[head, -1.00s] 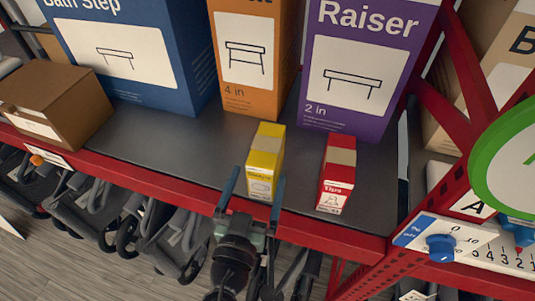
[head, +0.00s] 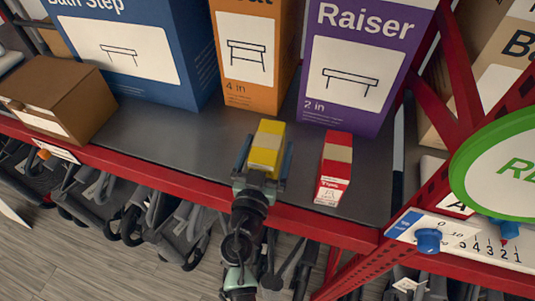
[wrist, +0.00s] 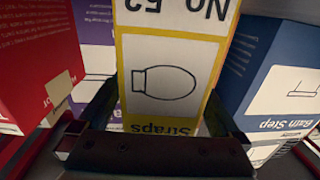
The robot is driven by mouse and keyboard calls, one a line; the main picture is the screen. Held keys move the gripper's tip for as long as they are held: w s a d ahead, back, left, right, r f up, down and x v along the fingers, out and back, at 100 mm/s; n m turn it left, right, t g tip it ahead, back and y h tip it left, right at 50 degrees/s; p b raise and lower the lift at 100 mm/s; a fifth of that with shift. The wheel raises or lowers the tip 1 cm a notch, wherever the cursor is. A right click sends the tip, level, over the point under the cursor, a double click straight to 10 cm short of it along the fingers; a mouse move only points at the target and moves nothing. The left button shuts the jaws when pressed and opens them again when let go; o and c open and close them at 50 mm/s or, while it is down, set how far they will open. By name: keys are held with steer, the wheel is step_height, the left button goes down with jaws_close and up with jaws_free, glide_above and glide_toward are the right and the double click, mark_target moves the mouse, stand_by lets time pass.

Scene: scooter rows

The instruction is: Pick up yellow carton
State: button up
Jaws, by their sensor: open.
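The yellow carton (head: 267,147) stands upright near the front edge of the grey shelf, with a tan strip on its top. My gripper (head: 263,163) is open, with one finger on each side of the carton's lower front part. In the wrist view the carton (wrist: 172,75) fills the middle, its printed face upside down, between the two open fingers (wrist: 165,118). Whether the fingers touch its sides I cannot tell. The carton's lower front is hidden by my gripper in the head view.
A red carton (head: 334,168) stands close to the right. Blue (head: 140,50), orange (head: 251,60) and purple (head: 350,75) boxes stand behind. A brown box (head: 60,98) is at the left. A red post (head: 450,110) and green round sign (head: 500,165) are at the right.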

jaws_close()
stand_by(0.3)
steer(key=shift+r, duration=0.15)
